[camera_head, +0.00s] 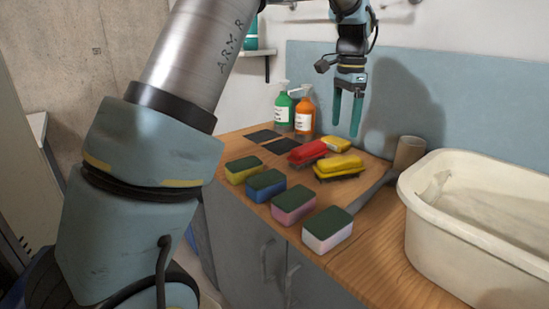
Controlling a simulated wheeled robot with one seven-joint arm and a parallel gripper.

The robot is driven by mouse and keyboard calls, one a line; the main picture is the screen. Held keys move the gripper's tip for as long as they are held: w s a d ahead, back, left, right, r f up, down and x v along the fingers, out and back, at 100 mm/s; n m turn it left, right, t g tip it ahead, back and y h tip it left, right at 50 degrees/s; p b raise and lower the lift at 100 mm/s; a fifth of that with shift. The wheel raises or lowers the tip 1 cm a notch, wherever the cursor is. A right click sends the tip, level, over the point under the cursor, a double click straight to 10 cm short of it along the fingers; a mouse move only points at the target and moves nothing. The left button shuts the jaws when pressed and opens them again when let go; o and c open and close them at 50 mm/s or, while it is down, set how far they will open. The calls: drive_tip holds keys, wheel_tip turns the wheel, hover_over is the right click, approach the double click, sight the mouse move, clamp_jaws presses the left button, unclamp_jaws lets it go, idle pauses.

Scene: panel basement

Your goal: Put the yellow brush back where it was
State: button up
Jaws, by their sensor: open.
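A yellow brush (339,166) with dark bristles underneath lies on the wooden counter (365,255), behind the row of sponges. A red brush (306,153) lies just behind it to the left. Another yellow item (336,145) sits behind, close to the red one; I cannot tell if it is a brush. My gripper (345,129) points down with its two teal fingers apart and nothing between them. It hangs above the back of the counter, and in the picture its fingertips are above the yellow brush. I cannot tell the exact depth between them.
Several sponges (293,205) stand along the front edge. Two dark pads (264,136) lie at the back left, near a green bottle (284,110) and an orange bottle (304,117). A grey-handled tool with a brown head (408,152) lies beside the white basin (430,215) at right.

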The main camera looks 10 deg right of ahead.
drive_tip(key=w+a+f+n, duration=0.1)
drive_tip(key=a+f+n, duration=0.15)
drive_tip(key=a, duration=0.65)
drive_tip(key=a+f+n, duration=0.2)
drive_tip(key=a+n, duration=0.2)
drive_tip(key=a, duration=0.5)
drive_tip(key=s+a+f+n, duration=0.2)
drive_tip(key=s+a+n, duration=0.1)
drive_tip(key=a, duration=0.3)
drive_tip(key=s+a+f+n+t, duration=0.1)
drive_tip(key=s+a+f+n, duration=0.1)
drive_tip(key=s+a, duration=0.3)
drive_tip(key=s+a+f+n, duration=0.2)
drive_tip(key=s+a+n, duration=0.2)
drive_tip(key=a, duration=0.3)
drive_tip(key=shift+a+f+t, duration=0.3)
